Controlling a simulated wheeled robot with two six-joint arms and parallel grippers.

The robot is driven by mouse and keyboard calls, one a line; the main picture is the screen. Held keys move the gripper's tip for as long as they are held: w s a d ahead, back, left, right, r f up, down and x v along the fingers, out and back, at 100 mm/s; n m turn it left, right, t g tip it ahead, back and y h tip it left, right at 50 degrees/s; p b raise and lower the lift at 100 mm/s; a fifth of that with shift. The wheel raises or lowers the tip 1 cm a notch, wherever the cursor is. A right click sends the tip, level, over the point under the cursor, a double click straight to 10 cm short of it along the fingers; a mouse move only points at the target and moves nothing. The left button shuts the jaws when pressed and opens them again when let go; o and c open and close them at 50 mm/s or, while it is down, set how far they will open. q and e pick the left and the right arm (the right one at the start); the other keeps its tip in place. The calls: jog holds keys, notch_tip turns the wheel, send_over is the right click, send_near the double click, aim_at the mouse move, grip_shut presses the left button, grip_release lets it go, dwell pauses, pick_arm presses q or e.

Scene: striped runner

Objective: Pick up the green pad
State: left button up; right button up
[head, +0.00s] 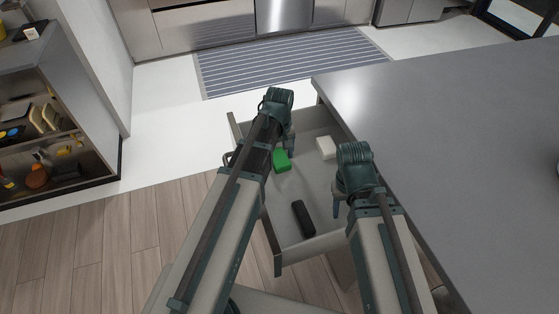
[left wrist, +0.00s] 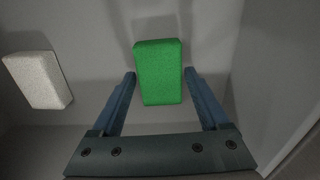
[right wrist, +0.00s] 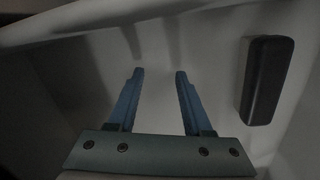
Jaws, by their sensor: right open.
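The green pad (head: 281,161) lies in an open drawer (head: 295,216), close beside my left gripper (head: 290,143). In the left wrist view the green pad (left wrist: 159,72) sits between and slightly beyond the two fingertips of my left gripper (left wrist: 159,75). Those fingers are open, with a gap on each side of the pad. My right gripper (head: 338,211) is over the right side of the drawer. In the right wrist view my right gripper (right wrist: 160,73) is open and empty.
A white block (head: 325,148) lies in the drawer, right of the pad. A black block (head: 303,218) lies nearer the drawer's front end. The grey countertop (head: 450,130) borders the drawer on the right. A shelf unit (head: 60,110) stands far left, with floor between.

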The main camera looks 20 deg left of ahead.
aim_at(279, 157)
pick_arm(q)
jog(key=c, duration=0.9)
jog(key=shift+r, duration=0.15)
pick_arm(e)
jog(key=shift+r, duration=0.15)
pick_arm(q)
notch_tip(279, 157, up, 10)
jog(key=p, duration=1)
pick_arm(e)
notch_tip(279, 157, up, 10)
pick_arm(q)
jog(key=o, duration=0.8)
jog(key=c, duration=0.7)
notch_tip(279, 157, up, 3)
jog(key=p, duration=0.3)
pick_arm(e)
notch_tip(279, 157, up, 3)
jog(key=shift+f, duration=0.15)
